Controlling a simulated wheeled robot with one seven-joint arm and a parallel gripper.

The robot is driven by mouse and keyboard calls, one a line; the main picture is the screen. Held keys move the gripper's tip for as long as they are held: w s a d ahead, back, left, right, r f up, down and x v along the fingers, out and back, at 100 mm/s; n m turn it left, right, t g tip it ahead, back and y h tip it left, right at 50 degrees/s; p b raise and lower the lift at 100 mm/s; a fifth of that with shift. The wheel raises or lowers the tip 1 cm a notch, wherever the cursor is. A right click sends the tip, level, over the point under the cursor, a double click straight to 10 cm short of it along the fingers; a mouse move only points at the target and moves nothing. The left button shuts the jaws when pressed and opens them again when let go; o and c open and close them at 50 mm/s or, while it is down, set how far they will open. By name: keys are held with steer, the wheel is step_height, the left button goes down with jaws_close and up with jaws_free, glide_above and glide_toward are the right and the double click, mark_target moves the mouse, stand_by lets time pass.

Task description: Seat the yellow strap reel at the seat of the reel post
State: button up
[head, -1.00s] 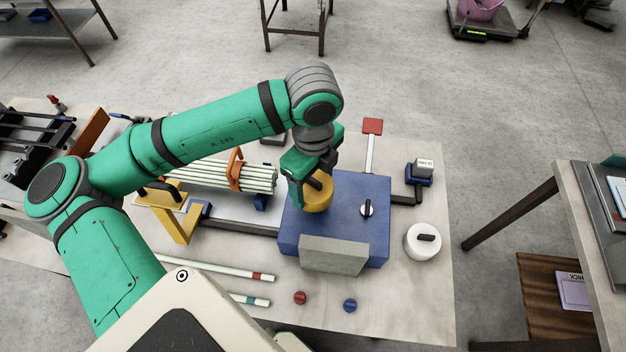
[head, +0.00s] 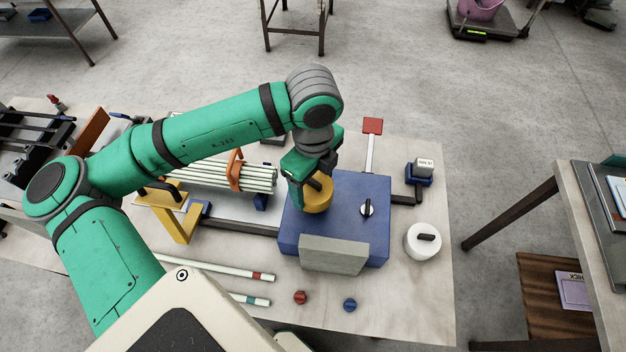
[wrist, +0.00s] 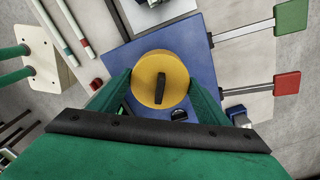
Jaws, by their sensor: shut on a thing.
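In the wrist view the reel (wrist: 150,72) sits face-on between the two green fingers. My gripper (head: 311,180) is shut on the reel, and it also shows in the wrist view (wrist: 161,85). The reel post and its seat cannot be made out; the reel and gripper hide what is under them.
A small knob with a dark lever (head: 367,208) is on the block, right of the reel. A grey plate (head: 333,254) stands at the block's front. A white reel (head: 422,243) is to the right. A rod bundle (head: 210,175) lies left. Red (head: 300,297) and blue (head: 350,305) knobs lie in front.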

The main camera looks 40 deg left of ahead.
mark_target(313, 186)
steer(key=shift+f, duration=1.85)
steer(key=o, duration=1.3)
step_height(313, 186, up, 11)
steer(key=shift+f, duration=0.15)
